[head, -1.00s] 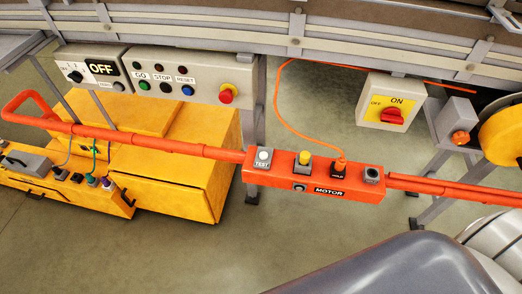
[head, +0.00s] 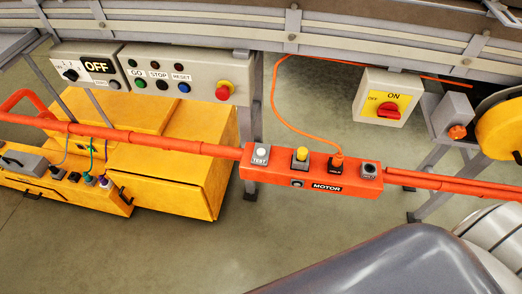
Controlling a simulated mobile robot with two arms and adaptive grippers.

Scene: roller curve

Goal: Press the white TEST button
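The white TEST button (head: 261,152) sits on a small grey plate at the left end of the orange MOTOR box (head: 276,176). The box hangs on an orange rail across the middle of the head view. To the right of the button, the same box carries a yellow button (head: 302,153), a black plug with an orange cable (head: 336,162) and a black knob (head: 369,169). Neither of my grippers is in view. A large grey rounded shape at the bottom right covers part of the floor; nothing covers the TEST button.
A yellow cabinet (head: 170,180) stands at left. Floor (head: 200,255) in front is clear.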

